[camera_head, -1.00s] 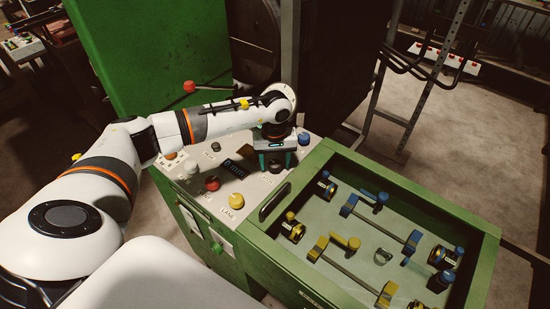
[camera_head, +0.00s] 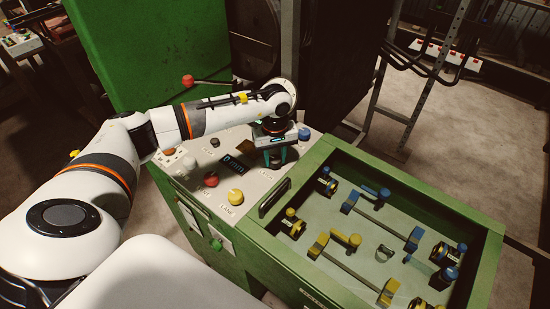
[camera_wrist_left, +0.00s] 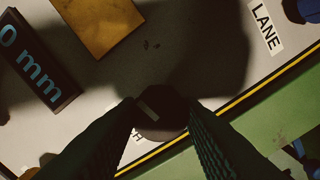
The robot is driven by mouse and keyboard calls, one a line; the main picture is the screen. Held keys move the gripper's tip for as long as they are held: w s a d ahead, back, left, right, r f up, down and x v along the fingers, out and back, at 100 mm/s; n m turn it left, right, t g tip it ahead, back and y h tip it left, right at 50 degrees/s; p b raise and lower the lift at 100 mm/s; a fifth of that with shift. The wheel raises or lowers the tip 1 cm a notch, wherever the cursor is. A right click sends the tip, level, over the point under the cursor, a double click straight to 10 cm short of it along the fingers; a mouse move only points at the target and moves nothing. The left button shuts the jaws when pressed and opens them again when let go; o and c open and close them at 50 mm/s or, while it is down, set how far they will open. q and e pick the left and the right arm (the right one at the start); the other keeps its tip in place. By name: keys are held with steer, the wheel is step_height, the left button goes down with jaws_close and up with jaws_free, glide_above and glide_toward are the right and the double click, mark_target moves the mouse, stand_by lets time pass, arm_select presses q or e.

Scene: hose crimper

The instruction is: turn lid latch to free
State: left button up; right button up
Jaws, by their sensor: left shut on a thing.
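The lid latch knob (camera_wrist_left: 160,112) is a dark round knob with a pale bar mark on its top, on the pale control panel (camera_head: 262,184). In the left wrist view it sits between the two fingers of my left gripper (camera_wrist_left: 162,118). A label beside it is mostly hidden; only an "H" shows. In the head view my left gripper (camera_head: 277,158) points down at the panel's right part, shut on the knob, which it largely hides there. My right gripper is not in view.
A yellow knob (camera_head: 236,196), a red button (camera_head: 211,180) and a blue knob (camera_head: 304,134) are on the panel. A display (camera_wrist_left: 36,62) reads "0 mm". A green-framed tray (camera_head: 420,184) with blue and yellow parts adjoins the panel at right. A red-tipped lever (camera_head: 188,81) stands behind.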

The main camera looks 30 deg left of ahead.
mark_target(275, 159)
arm_select(q)
steer(key=n+b, duration=0.2)
steer(key=n, duration=0.1)
steer(key=shift+f+n+b, duration=0.15)
steer(key=shift+n+b, duration=0.15)
steer(key=n+b, duration=0.2)
steer(key=n, duration=0.2)
steer(key=shift+n, duration=0.3)
steer(key=n+b, duration=0.2)
steer(key=n, duration=0.2)
steer(key=shift+r+n+b, duration=0.15)
steer(key=shift+n+b, duration=0.2)
steer(key=shift+n, duration=0.6)
steer(key=shift+r+n+b, duration=0.1)
steer(key=shift+n+b, duration=0.2)
steer(key=shift+n, duration=0.65)
steer(key=shift+w+n, duration=0.1)
steer(key=shift+n, duration=0.2)
steer(key=o, duration=1)
step_height(275, 159, up, 12)
steer(key=b, duration=0.2)
